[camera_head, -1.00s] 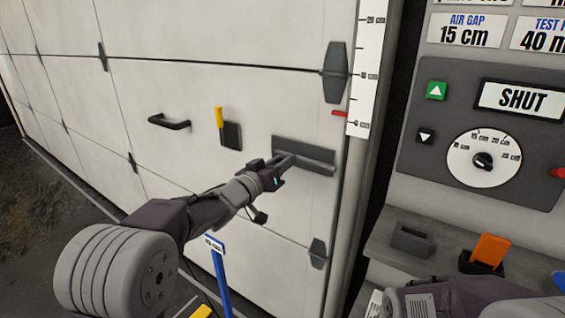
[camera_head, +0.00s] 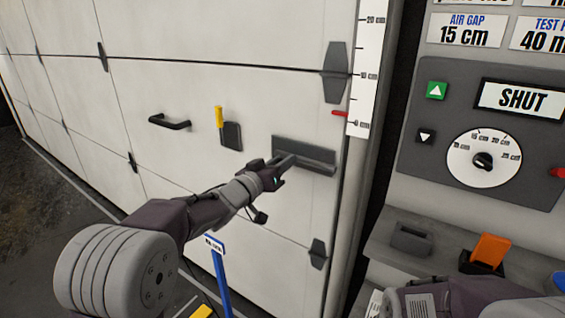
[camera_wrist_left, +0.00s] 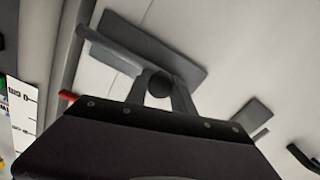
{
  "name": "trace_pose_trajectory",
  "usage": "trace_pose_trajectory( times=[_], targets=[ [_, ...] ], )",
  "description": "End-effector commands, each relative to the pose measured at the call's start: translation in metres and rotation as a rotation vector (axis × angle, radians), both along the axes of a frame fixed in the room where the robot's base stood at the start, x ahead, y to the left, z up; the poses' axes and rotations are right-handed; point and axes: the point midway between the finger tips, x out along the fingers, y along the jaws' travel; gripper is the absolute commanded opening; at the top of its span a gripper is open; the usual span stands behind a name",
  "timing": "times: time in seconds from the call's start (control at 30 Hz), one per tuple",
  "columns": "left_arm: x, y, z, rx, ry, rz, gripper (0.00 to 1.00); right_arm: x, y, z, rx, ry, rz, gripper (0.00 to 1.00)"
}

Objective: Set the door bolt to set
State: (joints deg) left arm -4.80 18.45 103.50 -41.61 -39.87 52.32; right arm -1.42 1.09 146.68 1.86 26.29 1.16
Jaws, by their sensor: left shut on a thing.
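The door bolt (camera_head: 318,153) is a dark grey plate with a bar along it, on the pale sectional door near its right edge. It also shows in the left wrist view as a grey plate (camera_wrist_left: 180,62) with a bar (camera_wrist_left: 100,45) reaching to the left. My left gripper (camera_head: 283,166) is at the left part of the bolt, shut on its round dark knob (camera_wrist_left: 160,85). In the left wrist view the fingers stand on either side of the knob. The fingers hide part of the bolt in the head view. My right gripper is not seen.
A yellow lever (camera_head: 219,118) and a black pull handle (camera_head: 170,122) are on the door to the left. A ruler (camera_head: 368,60) with a red pointer (camera_head: 340,113) stands at the right. Beyond it is a panel with a dial (camera_head: 484,158) and a SHUT display (camera_head: 520,99).

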Motion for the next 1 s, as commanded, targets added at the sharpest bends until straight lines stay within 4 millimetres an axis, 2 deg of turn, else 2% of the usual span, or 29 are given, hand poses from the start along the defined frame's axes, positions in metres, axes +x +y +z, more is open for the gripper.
trace_pose_trajectory(
  times=[0.17,0.43,0.77,0.8,0.87,1.0],
  targets=[
    [-0.002,-0.005,-0.002,0.002,0.001,-0.002,0.0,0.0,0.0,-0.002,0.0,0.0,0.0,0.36],
    [-0.025,-0.043,-0.003,0.001,0.0,-0.003,0.0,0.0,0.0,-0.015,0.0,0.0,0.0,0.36],
    [-0.028,-0.049,-0.001,0.002,0.003,-0.003,0.0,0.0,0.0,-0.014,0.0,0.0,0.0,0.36],
    [-0.028,-0.049,-0.001,0.002,0.002,-0.004,0.35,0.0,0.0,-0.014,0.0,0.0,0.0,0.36],
    [-0.028,-0.048,-0.001,0.002,0.003,-0.003,0.51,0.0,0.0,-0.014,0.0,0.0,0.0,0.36],
    [-0.027,-0.048,-0.001,0.001,0.001,-0.002,0.51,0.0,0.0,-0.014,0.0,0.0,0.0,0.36]
  ],
)
